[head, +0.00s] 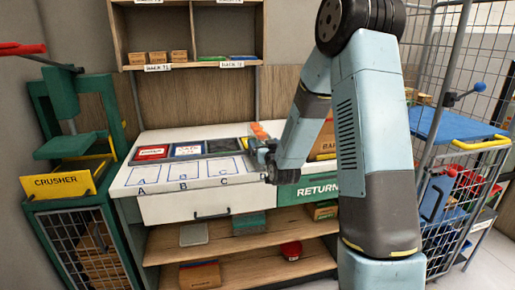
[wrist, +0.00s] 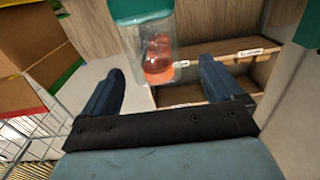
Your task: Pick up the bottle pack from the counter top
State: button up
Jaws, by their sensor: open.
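The bottle pack (wrist: 158,58) shows in the wrist view as a clear pack with orange-red contents and a green part at its top edge. It lies ahead of and between the two blue fingers of my gripper (wrist: 160,78), with a visible space to each finger. In the head view, orange tops of the pack (head: 260,131) show at the back of the white counter top (head: 133,182), just beyond my gripper (head: 262,152). My arm and gripper hide most of the pack there. My gripper is open and empty.
Trays (head: 187,150) and lettered squares lie on the counter left of my gripper. A cardboard box (head: 323,143) stands to the right, behind my arm. A wall shelf (head: 190,65) hangs above. A green crusher (head: 75,150) is at left, a wire cage trolley (head: 455,130) at right.

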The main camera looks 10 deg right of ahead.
jog(key=shift+w+d+f, duration=0.1)
jog(key=shift+w+d, duration=0.05)
jog(key=shift+w, duration=3.05)
jog(key=c, duration=1.3)
jog(key=shift+c, duration=0.5)
